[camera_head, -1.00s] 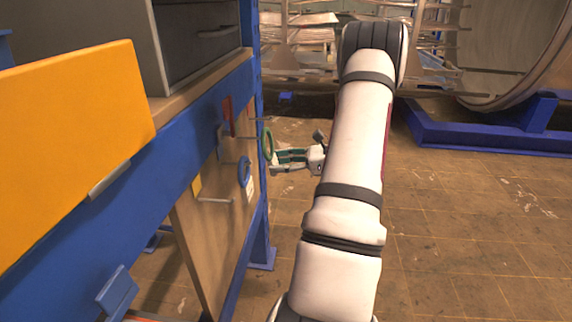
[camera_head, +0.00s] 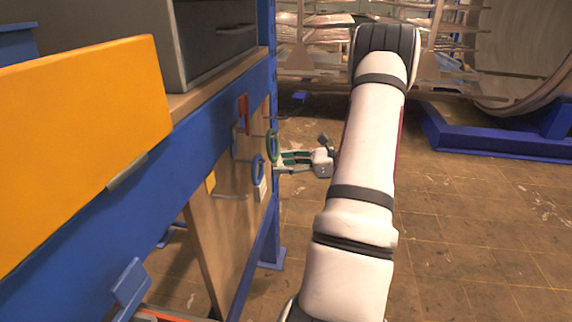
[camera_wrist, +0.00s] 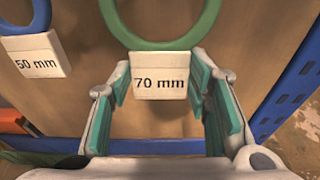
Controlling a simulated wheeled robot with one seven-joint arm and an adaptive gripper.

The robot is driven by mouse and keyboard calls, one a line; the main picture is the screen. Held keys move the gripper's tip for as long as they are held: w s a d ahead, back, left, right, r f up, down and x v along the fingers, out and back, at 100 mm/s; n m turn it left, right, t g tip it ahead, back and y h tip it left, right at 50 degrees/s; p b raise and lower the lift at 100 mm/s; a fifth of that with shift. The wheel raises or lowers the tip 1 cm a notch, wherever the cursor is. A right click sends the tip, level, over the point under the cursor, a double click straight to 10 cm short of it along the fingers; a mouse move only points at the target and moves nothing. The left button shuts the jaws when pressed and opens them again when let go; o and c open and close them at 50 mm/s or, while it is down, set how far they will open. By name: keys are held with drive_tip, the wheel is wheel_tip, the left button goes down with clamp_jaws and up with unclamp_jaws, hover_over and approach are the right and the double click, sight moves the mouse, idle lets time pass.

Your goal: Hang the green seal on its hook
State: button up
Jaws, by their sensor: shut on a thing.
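The green seal (camera_head: 278,141) is a ring with a white tag marked "70 mm" (camera_wrist: 160,78). My gripper (camera_head: 283,161) is shut on this tag, with its fingers on either side of it in the wrist view (camera_wrist: 160,88). The ring (camera_wrist: 150,43) stands upright beyond the fingertips, close to the wooden board (camera_head: 240,225). A thin hook (camera_head: 284,118) sticks out from the board near the top of the ring. I cannot tell whether the ring is around any hook.
A blue ring (camera_head: 263,170) with a "50 mm" tag (camera_wrist: 36,65) hangs to the left on the board. A lower hook (camera_head: 230,196) looks bare. A blue frame (camera_head: 268,225) edges the board, and an orange panel (camera_head: 80,140) is near left.

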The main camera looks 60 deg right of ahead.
drive_tip(key=o, duration=1.2)
drive_tip(key=shift+o, duration=0.2)
drive_tip(key=v, duration=1.2)
